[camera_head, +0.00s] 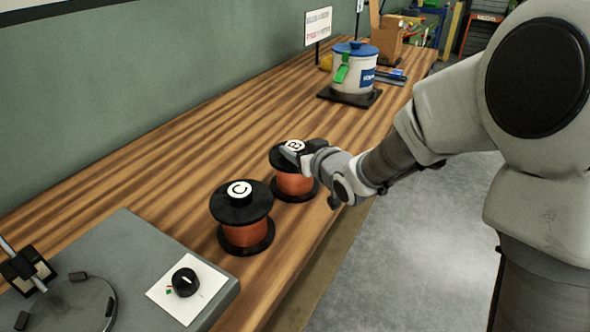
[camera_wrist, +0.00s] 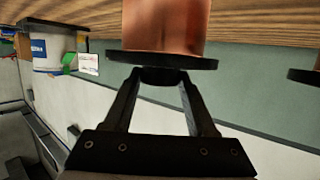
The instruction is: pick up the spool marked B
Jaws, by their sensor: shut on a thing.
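The spool marked B (camera_head: 294,184) has orange-copper winding between black flanges and a white B label on its top knob. It is upright near the bench's front edge. My gripper (camera_head: 297,149) reaches it from the right and is shut on its top knob. In the wrist view, which is upside down, the black fingers (camera_wrist: 162,78) close on the short black knob against the flange of spool B (camera_wrist: 165,60). Its lower flange appears to be on the bench; any small gap under it cannot be told.
A similar spool marked C (camera_head: 243,234) stands close by at the left. A grey machine plate with a dial (camera_head: 185,282) is at the front left. A white pot with a blue lid (camera_head: 354,72) stands farther back. Bench (camera_head: 170,175) between is clear.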

